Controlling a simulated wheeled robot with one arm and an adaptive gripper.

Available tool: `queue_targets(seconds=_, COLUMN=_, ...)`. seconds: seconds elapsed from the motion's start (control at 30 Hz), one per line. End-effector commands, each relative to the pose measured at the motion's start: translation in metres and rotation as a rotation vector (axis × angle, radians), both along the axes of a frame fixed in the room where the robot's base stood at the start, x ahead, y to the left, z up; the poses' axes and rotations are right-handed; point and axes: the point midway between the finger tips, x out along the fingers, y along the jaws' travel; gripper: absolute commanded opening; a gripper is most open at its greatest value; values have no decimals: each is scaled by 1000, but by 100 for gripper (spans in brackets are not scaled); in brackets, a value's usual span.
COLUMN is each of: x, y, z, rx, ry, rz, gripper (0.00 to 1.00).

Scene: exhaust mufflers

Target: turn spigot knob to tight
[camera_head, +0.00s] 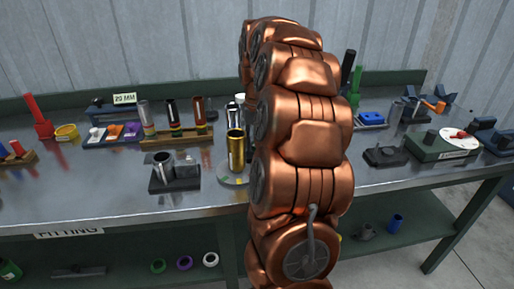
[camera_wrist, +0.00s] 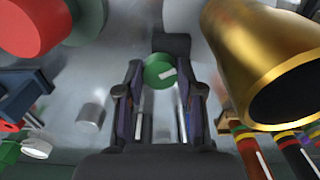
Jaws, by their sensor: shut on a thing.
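In the wrist view, a round green knob (camera_wrist: 156,72) with a white bar mark sits between the fingertips of my gripper (camera_wrist: 158,73). The fingers are shut on it, one at its left and one at its right. The white bar lies slightly tilted, toward the knob's right side. A dark block (camera_wrist: 171,43) shows just beyond the knob. In the head view my copper arm hides the gripper and the knob. The tight mark cannot be made out.
A gold cylinder (camera_wrist: 250,55) looms close on the right in the wrist view; a gold cylinder (camera_head: 236,152) also stands left of my arm in the head view. A red cylinder (camera_wrist: 32,25) is upper left. A small grey cylinder (camera_wrist: 90,116) stands left of my fingers.

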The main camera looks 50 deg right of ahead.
Motion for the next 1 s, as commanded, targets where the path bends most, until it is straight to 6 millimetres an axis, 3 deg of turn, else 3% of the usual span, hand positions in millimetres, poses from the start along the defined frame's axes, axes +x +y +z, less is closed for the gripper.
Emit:
queue_targets(seconds=0.5, x=0, y=-1, z=-1, rx=-2, ry=-2, rz=-404, gripper=2)
queue_targets(seconds=1.0, x=0, y=-1, z=1, rx=-3, ry=-3, rz=-525, gripper=2)
